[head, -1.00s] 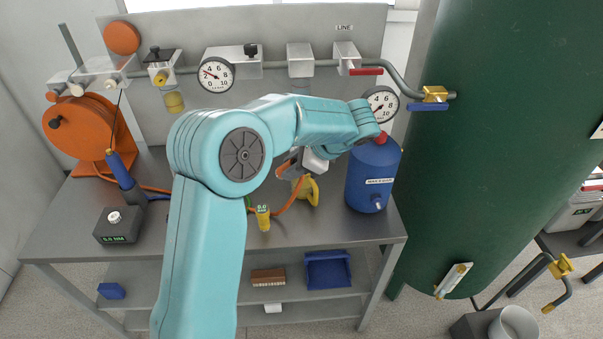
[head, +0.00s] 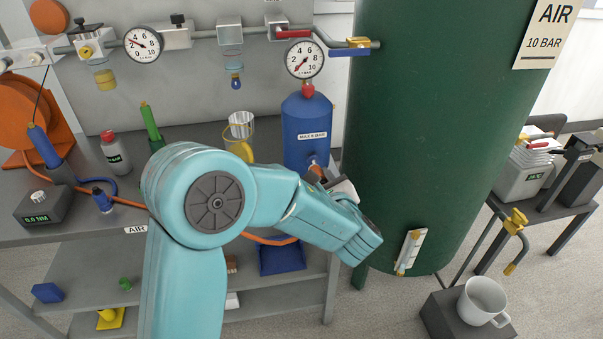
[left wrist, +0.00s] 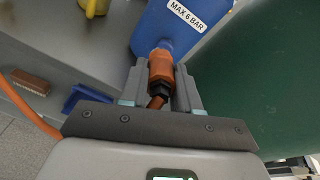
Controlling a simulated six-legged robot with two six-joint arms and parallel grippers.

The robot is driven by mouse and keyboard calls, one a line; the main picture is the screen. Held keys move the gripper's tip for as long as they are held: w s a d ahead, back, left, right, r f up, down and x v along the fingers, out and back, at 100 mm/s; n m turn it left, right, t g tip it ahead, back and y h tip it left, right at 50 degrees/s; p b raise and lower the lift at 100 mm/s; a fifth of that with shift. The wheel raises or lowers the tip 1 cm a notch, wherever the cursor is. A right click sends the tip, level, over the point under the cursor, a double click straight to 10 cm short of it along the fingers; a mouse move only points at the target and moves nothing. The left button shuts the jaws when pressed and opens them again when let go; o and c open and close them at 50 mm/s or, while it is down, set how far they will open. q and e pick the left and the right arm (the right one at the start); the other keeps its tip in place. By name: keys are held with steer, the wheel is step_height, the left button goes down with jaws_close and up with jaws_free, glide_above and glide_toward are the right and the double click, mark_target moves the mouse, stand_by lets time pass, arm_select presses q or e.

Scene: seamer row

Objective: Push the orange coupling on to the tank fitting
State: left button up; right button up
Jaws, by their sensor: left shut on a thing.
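The orange coupling (left wrist: 161,68) sits between the two fingers of my left gripper (left wrist: 161,85), which is shut on it. An orange hose trails from its near end. Its far end points at the blue tank (left wrist: 185,28), which also stands on the bench in the head view (head: 307,125). The coupling's front is right at the lower tank wall; the fitting (head: 313,163) is largely hidden, and I cannot tell whether the coupling is seated on it. In the head view a bit of the coupling (head: 317,171) shows beside my left gripper (head: 325,177). My right gripper is not in view.
A large green vessel (head: 440,130) stands close to the right of the blue tank. A gauge (head: 305,59) is above the tank. The orange hose (head: 268,240) loops below my arm.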

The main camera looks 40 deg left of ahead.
arm_select(q)
steer(key=f, duration=0.1)
steer(key=f+t+y+b, duration=0.1)
steer(key=d+f+t+b, duration=0.1)
steer(key=shift+w+f+y, duration=0.25)
steer(key=shift+f+y, duration=0.05)
steer(key=shift+f, duration=0.1)
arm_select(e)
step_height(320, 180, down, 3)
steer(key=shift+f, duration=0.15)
arm_select(q)
steer(key=shift+p+x, duration=0.7)
steer(key=shift+x, duration=2.1)
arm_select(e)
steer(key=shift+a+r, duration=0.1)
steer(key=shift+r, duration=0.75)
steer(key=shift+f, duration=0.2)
arm_select(q)
steer(key=shift+w+d+b, duration=0.1)
steer(key=shift+b, duration=0.35)
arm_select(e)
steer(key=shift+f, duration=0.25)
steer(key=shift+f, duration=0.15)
